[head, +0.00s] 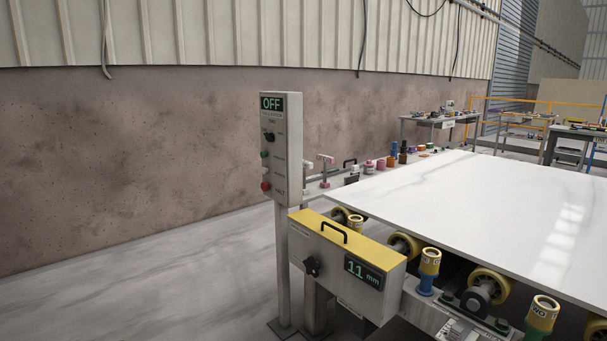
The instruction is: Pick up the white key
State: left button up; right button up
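I cannot make out a white key with certainty. A small pale T-shaped piece (308,167) stands just right of the control post, partly hidden by it and too small to identify. Neither of my grippers is in the head view.
A grey control post (281,150) reads "OFF". A yellow-topped box (347,265) reads "11 mm". A large white slab (470,195) lies on yellow rollers (490,284) at right. Several coloured pieces (393,155) line the slab's far edge. The floor (150,285) at left is clear.

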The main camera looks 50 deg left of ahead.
aim_at(306, 164)
jog(key=i+j+z, duration=0.15)
jog(key=j, duration=0.85)
jog(key=i+j+z, duration=0.2)
jog(key=j, duration=0.85)
jog(key=k+j+z, duration=0.15)
jog(key=j, duration=0.85)
jog(key=j+z, duration=0.15)
jog(key=j, duration=0.9)
jog(key=j+z, duration=0.2)
jog(key=j, duration=0.85)
jog(key=k, duration=0.05)
